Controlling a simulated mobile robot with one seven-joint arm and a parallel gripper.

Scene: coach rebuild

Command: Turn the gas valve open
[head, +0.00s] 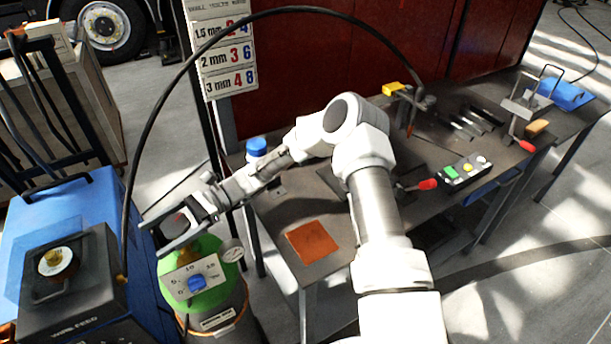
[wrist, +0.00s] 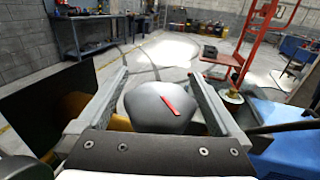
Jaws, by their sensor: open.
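My gripper (head: 154,239) is above the cylinder's top. In the wrist view my gripper (wrist: 157,76) is open, with one finger on each side of the knob. Narrow gaps seem to show beside it; contact is hard to tell. My fingers partly hide the knob in the head view.
A blue welding machine with a dark wire feed box (head: 72,290) stands close left of the cylinder. A black hose (head: 150,130) arches over my arm. The workbench (head: 330,272), with an orange plate (head: 313,241) and tools, is at right.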

